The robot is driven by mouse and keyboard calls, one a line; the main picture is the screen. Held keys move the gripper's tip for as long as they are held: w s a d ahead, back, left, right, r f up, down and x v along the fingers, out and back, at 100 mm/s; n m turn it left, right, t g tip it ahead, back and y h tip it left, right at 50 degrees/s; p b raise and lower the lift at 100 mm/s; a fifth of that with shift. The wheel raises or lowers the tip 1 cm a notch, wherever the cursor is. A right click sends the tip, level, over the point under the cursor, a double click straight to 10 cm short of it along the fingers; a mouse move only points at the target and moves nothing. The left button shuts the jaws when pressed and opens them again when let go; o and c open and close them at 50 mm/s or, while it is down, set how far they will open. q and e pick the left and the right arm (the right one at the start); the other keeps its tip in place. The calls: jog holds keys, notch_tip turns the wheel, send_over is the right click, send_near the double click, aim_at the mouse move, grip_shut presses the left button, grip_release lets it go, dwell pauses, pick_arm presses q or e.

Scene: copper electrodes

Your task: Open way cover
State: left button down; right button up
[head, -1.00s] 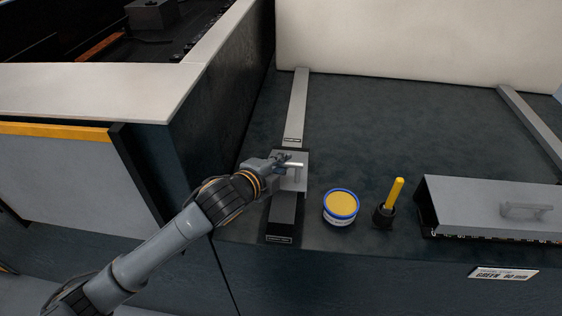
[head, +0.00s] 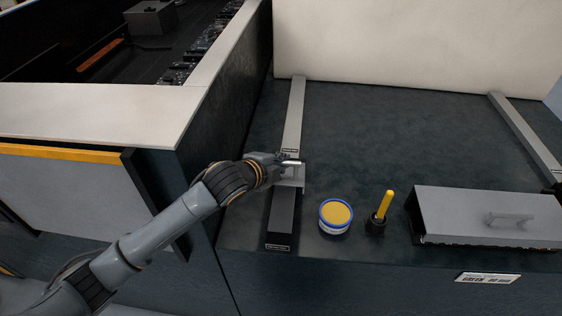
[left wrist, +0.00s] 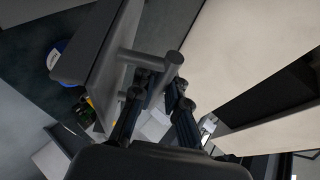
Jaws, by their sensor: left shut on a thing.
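In the left wrist view, the handle (left wrist: 150,61) runs out from the cover plate (left wrist: 98,65), and my left gripper's fingers (left wrist: 160,83) are at the handle. My right gripper is not in view.
A blue-rimmed tub (head: 335,217) and a yellow-handled brush in a dark pot (head: 375,225) stand right of the rail. A grey lidded box (head: 450,210) sits farther right. A second rail (head: 525,135) lies at the right. The deck's middle is clear.

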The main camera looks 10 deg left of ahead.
pick_arm(q)
jog(key=c, duration=1.3)
grip_release()
jog(key=shift+c, duration=0.2)
jog(key=shift+s, duration=0.1)
jog(key=v, duration=1.2)
